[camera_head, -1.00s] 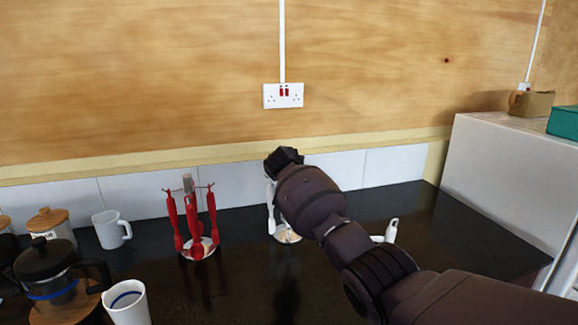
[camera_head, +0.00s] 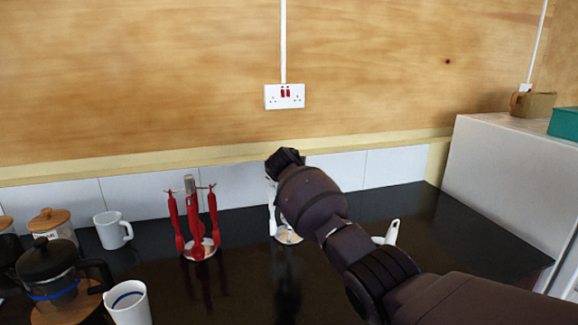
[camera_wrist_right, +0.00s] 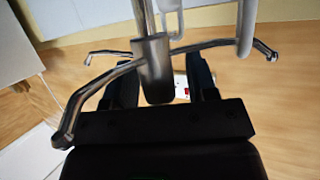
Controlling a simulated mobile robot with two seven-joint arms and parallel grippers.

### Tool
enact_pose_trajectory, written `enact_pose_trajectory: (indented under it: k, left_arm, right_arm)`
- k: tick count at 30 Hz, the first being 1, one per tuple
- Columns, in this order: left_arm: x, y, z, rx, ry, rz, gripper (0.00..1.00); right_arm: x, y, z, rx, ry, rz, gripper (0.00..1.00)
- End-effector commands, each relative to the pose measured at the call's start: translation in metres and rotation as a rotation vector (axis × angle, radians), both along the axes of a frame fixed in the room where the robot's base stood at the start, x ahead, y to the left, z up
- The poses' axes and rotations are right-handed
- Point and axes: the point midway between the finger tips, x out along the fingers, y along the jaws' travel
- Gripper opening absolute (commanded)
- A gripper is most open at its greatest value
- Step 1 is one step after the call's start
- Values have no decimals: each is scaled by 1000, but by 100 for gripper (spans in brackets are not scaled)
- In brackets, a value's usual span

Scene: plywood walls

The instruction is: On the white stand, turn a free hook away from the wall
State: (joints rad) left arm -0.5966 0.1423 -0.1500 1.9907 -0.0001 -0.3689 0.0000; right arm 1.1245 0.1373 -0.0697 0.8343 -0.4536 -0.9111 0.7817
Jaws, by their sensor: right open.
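The white stand (camera_head: 288,238) is on the dark counter, mostly hidden behind my right arm in the head view. A white utensil (camera_head: 271,216) hangs at its left side. In the right wrist view its metal hub (camera_wrist_right: 153,72) and several curved hooks show close up. One hook at the left (camera_wrist_right: 100,98) and another farther left (camera_wrist_right: 104,53) are bare. A white handle (camera_wrist_right: 247,28) hangs on the right hook. My right gripper (camera_wrist_right: 160,82) is open, its dark fingers on either side of the hub. Contact cannot be told. My left gripper is not in view.
A stand with red utensils (camera_head: 197,252) is to the left. Mugs (camera_head: 113,230) and a coffee press (camera_head: 55,272) are far left. The wall carries a socket (camera_head: 285,96).

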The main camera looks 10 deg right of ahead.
Motion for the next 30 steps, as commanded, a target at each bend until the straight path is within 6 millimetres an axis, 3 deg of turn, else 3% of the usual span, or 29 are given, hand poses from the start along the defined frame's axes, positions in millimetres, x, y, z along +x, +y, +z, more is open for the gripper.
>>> enact_pose_trajectory:
  k: [9, 24, 30]
  left_arm:
    - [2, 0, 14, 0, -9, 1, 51]
    - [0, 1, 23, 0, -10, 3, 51]
    - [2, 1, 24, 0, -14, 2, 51]
  right_arm:
    - [-25, 9, 13, 2, -3, 1, 52]
    - [-77, 27, 35, 1, -3, 0, 52]
    - [-89, 32, 40, 0, -1, 1, 52]
